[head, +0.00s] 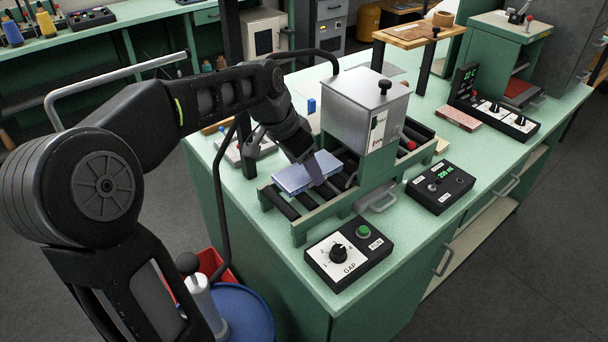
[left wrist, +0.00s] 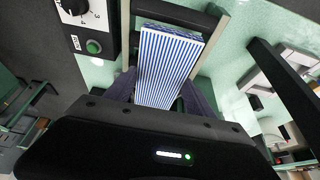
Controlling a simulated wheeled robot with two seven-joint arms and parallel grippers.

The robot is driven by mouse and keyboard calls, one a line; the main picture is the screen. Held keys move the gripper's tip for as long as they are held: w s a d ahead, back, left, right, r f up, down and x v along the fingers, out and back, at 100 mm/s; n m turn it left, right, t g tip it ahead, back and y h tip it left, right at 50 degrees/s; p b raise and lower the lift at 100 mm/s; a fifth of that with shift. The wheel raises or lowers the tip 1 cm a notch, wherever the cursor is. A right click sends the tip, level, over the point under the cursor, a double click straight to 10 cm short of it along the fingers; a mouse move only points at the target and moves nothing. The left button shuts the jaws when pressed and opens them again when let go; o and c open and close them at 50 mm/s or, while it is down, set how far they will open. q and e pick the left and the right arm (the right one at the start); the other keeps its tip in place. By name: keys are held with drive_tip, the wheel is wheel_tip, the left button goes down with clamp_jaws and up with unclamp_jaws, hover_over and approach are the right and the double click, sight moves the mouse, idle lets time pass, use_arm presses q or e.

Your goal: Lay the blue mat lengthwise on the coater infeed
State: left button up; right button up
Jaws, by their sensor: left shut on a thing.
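The blue mat (head: 296,177), blue-and-white striped on top, is at the near end of the coater infeed (head: 309,222), a green-framed bed of black rollers. My left gripper (head: 318,166) is shut on the mat from above. In the left wrist view the striped mat (left wrist: 170,62) extends out from between the jaws, over the rollers. I cannot tell whether it rests fully on the rollers. The coater's grey metal hopper (head: 364,105) stands over the roller bed beyond the gripper. My right gripper is not in view.
A control box with a GAP knob (head: 347,252) sits right of the infeed's near end. Another box with a green display (head: 440,187) is farther right. A black post and bent tube stand left of the infeed. The green bench's right side has free room.

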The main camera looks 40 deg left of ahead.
sight(302, 172)
use_arm(q)
drive_tip(key=shift+f, duration=1.5)
drive_tip(key=shift+f, duration=0.25)
drive_tip(key=o, duration=1.5)
drive_tip(key=shift+r, duration=0.1)
drive_tip(key=shift+r, duration=0.1)
drive_tip(key=shift+s+a+r, duration=0.1)
drive_tip(key=shift+r, duration=0.45)
drive_tip(key=v, duration=1.1)
